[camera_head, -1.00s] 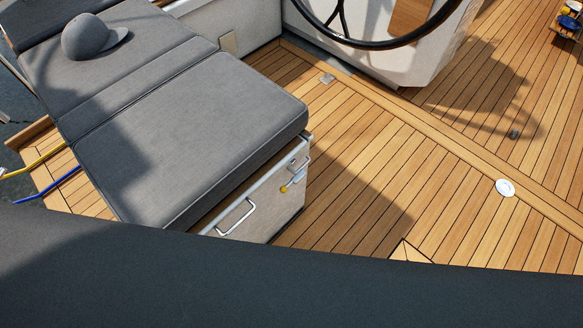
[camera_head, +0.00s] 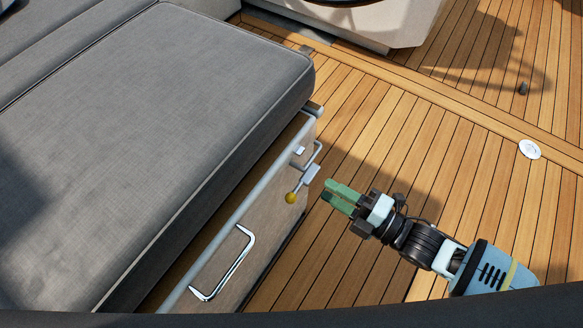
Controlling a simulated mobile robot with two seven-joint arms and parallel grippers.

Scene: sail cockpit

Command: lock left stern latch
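The latch (camera_head: 309,174) is a small metal fitting with a wire loop at its top and a yellow ball knob (camera_head: 291,197) at its lower end. It sits on the front face of the locker (camera_head: 262,225) under the grey cushion. My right gripper (camera_head: 341,196) has green fingers and is just right of the latch, apart from it, pointing left at it. The fingers lie close together in this view, and I cannot tell the gap between them. My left gripper is not in view.
A metal handle (camera_head: 226,264) stands out from the locker face, left of and below the latch. The grey cushion (camera_head: 160,110) overhangs the locker top. The teak deck (camera_head: 400,130) to the right is clear around my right arm. A round white deck plate (camera_head: 529,149) lies farther right.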

